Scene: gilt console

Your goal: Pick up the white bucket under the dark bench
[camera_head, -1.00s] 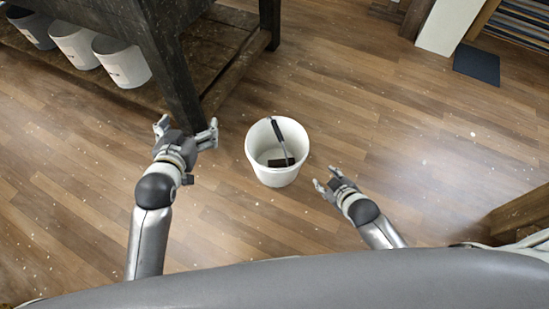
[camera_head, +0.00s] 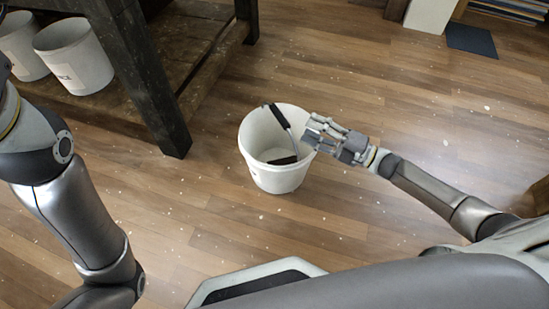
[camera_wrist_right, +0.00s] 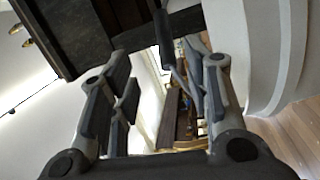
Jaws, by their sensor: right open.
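A white bucket (camera_head: 270,180) stands upright on the wooden floor, in front of the dark bench (camera_head: 150,85) and not beneath it. A thin rod with a black grip (camera_head: 280,116) and a dark block at its lower end shows inside it. My right gripper (camera_head: 312,130) is open at the bucket's right rim, and I cannot tell whether it touches. In the right wrist view, white curved bucket wall (camera_wrist_right: 262,50) is close beside the right finger, with a dark grip between the spread fingers. My left gripper is out of view; only its arm shows at the left.
Other white buckets (camera_head: 75,58) stand on the bench's low shelf at upper left. A bench leg (camera_head: 150,105) stands close to the left of the floor bucket. A dark mat (camera_head: 470,40) lies far right. The floor behind and right of the bucket is clear.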

